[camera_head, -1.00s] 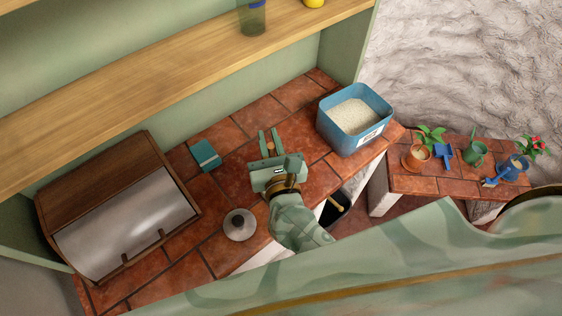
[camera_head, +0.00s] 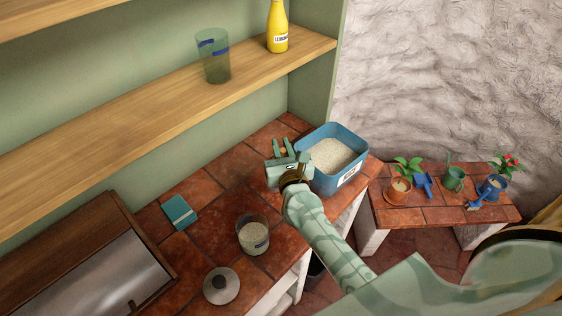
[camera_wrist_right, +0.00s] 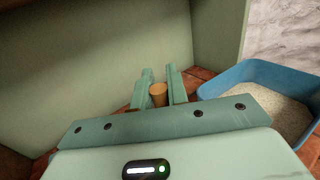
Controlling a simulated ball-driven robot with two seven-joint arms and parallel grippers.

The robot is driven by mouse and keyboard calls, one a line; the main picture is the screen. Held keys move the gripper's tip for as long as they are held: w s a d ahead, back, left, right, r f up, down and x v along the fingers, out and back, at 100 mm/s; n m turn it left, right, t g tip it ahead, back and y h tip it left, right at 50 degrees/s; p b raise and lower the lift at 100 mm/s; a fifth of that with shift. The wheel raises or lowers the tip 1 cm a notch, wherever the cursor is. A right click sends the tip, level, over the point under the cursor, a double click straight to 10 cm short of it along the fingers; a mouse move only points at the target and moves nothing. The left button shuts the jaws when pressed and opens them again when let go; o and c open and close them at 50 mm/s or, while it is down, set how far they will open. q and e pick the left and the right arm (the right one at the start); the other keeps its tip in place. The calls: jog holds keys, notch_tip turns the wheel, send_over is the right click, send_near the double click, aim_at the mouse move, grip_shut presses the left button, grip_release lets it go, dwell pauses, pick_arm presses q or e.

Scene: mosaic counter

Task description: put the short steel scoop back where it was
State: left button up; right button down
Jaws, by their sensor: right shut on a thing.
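My right gripper (camera_head: 280,146) is beside the left side of the blue bin (camera_head: 352,182) of white grain, above the tiled counter. In the right wrist view my right gripper (camera_wrist_right: 159,92) is closed around a tan, round-ended handle (camera_wrist_right: 158,94), which fits the short steel scoop. No steel part of it shows in either view; the rest is hidden by the gripper. A glass jar (camera_head: 252,236) partly filled with grain stands open on the counter, apart from the gripper. My left gripper is not in view.
A round grey lid (camera_head: 221,286) lies in front of the jar. A teal booklet (camera_head: 180,212) and a wooden bread box (camera_head: 90,262) are to the left. A shelf (camera_head: 170,108) with a glass and a yellow bottle hangs above. Potted plants stand on the low right bench (camera_head: 430,214).

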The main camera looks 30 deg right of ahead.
jog(key=f+b, duration=0.1)
jog(key=w+f, duration=0.1)
jog(key=f, duration=0.1)
jog(key=f+b, duration=0.1)
jog(key=shift+w+d+f+b, duration=0.2)
jog(key=shift+d+f+b, duration=0.15)
jog(key=shift+f, duration=0.05)
jog(key=shift+f, duration=0.1)
jog(key=c, duration=1.8)
grip_release()
jog(key=shift+f, duration=0.1)
jog(key=o, duration=0.4)
